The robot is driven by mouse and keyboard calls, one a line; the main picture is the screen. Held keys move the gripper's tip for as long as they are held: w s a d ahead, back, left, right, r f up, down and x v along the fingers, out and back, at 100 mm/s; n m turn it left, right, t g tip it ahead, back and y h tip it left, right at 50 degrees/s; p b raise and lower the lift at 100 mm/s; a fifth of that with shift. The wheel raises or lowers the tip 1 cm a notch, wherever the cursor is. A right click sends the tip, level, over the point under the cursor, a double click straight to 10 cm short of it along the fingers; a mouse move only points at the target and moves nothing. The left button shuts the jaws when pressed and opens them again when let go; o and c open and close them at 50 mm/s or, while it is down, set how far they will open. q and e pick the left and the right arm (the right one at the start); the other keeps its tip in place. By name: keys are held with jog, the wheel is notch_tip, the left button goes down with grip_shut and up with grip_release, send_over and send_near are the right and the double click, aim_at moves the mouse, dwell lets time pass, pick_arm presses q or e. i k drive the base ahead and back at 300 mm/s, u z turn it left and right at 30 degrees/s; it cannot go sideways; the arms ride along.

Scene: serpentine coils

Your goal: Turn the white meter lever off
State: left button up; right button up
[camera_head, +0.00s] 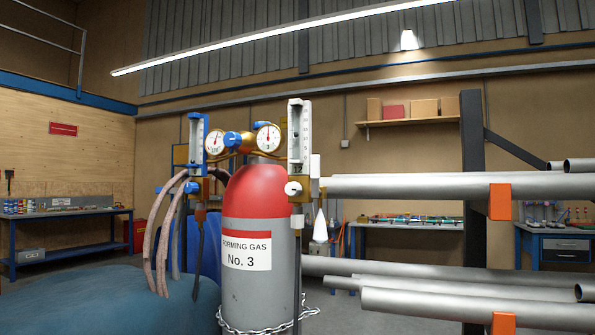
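A white flow meter (299,135) stands upright at the right of the gas cylinder. A round white knob (293,188) sits at its base, beside brass fittings; I cannot tell its lever position. A blue flow meter (197,140) stands to the left, with a blue valve handle (192,187) below it. Two round gauges (268,138) and a blue regulator knob (232,139) sit between the meters. The cylinder (258,285) has a red top, a grey body and a label reading "FORMING GAS No. 3". Neither of my grippers is in view.
Steel pipes (420,187) on a rack with orange stops fill the right side, close to the white meter. Pinkish hoses (163,235) hang below the blue meter. A rounded blue surface (80,300) lies at lower left. A chain (262,331) circles the cylinder low down. Workbenches stand behind.

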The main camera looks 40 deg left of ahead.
aim_at(315, 160)
jog(key=k, duration=0.5)
jog(key=u, duration=0.45)
jog(key=i, duration=0.35)
jog(key=u, duration=0.35)
jog(key=k, duration=0.15)
jog(key=u, duration=0.95)
jog(key=i, duration=0.4)
jog(key=u, duration=0.05)
